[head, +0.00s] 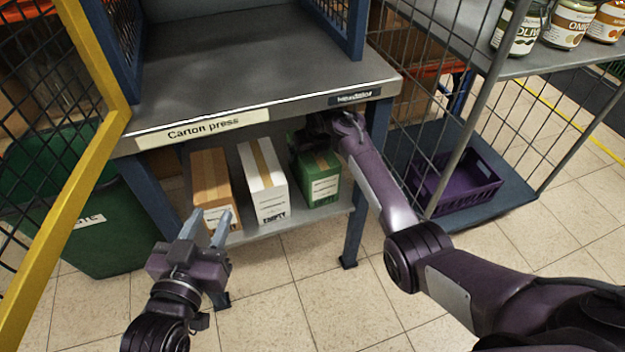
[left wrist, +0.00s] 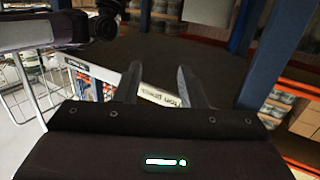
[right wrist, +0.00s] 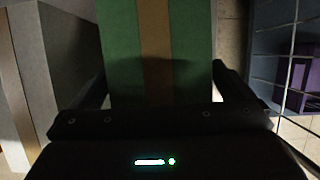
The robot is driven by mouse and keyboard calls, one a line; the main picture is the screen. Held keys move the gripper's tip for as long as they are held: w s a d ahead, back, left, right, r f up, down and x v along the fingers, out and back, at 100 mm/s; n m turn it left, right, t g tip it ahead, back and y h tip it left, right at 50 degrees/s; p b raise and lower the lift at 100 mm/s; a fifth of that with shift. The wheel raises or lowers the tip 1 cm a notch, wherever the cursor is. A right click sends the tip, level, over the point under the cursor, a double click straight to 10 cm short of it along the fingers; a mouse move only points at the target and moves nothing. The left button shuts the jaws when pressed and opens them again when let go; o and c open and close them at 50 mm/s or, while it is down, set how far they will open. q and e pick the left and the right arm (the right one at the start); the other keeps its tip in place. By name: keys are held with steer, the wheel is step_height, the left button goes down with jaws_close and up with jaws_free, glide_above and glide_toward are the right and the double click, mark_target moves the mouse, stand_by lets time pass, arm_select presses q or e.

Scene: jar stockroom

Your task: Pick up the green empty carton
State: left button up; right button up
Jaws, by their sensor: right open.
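The green carton (head: 319,184) stands on the lower shelf of the carton press, at the right end of a row of cartons. In the right wrist view its green top with a brown tape strip (right wrist: 155,50) fills the middle. My right gripper (right wrist: 163,88) is open, with one finger on either side of the carton; contact cannot be told. In the head view this gripper is mostly hidden under the press table. My left gripper (head: 208,228) is open and empty in front of the shelf. Its fingers also show in the left wrist view (left wrist: 158,85).
A white carton (head: 263,180) marked empty and a brown carton (head: 212,183) stand to the left on the shelf (head: 290,217). The table top (head: 250,65) is above. A wire cage with a purple crate (head: 457,187) is at right, a green bin (head: 100,225) at left.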

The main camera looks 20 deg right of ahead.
arm_select(q)
steer(key=shift+w+a+r+t+h, duration=0.15)
steer(key=shift+r+t, duration=0.3)
steer(key=shift+r, duration=0.5)
steer(key=shift+w+d+r+t+h, duration=0.1)
steer(key=shift+r+t+h, duration=0.25)
steer(key=shift+r, duration=0.6)
arm_select(e)
steer(key=shift+w+f, duration=0.2)
steer(key=shift+f, duration=0.3)
arm_select(q)
steer(key=shift+r, duration=0.15)
arm_select(e)
steer(key=shift+f, duration=0.25)
steer(key=shift+c, duration=0.4)
steer(key=c, duration=1.1)
steer(key=shift+r, duration=0.1)
